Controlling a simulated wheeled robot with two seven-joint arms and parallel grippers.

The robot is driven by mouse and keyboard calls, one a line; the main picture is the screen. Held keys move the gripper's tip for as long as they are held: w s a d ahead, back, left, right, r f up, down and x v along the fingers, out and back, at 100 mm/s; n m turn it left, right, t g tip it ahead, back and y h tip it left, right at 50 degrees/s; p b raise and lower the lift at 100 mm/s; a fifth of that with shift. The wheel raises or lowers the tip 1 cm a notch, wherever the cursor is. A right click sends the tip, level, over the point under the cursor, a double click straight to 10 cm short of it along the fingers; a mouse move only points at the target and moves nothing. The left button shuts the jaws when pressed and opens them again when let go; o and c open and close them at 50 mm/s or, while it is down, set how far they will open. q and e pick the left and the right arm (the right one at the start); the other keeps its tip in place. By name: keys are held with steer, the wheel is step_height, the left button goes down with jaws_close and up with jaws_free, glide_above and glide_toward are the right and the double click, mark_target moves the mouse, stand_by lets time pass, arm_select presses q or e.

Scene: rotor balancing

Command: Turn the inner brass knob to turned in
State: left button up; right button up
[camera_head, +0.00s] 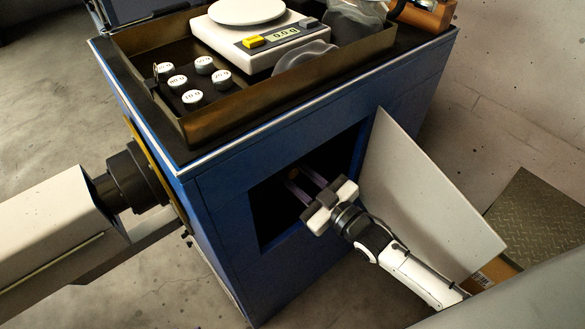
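A small brass knob (293,174) shows dimly inside the dark square opening in the front of the blue cabinet (215,215). My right gripper (298,177) reaches into this opening from the lower right. Its two long, thin fingers are parallel and apart, with a gap between them. Their tips are close to the knob; the shadow hides whether they touch it or how far they sit around it. The knob's turned position cannot be told. My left gripper is not in view.
A pale door panel (425,185) stands open at the opening's right, close to my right arm. On top, a brown tray (240,118) holds several white-topped weights (193,98) and a scale (257,46). A yellow-edged round part is on the cabinet's left side.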

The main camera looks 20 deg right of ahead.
steer(key=shift+r+n+p, duration=0.1)
steer(key=shift+n+p, duration=0.25)
steer(key=shift+n, duration=0.55)
steer(key=n+p, duration=0.1)
steer(key=n, duration=0.2)
steer(key=shift+n, duration=1.2)
steer(key=n, duration=0.3)
steer(key=shift+a+f+n, duration=0.1)
steer(key=shift+f+n, duration=0.1)
steer(key=shift+n, duration=0.1)
steer(key=n, duration=0.3)
steer(key=shift+n+h+b, duration=0.3)
steer(key=shift+h, duration=0.1)
steer(key=shift+n, duration=0.6)
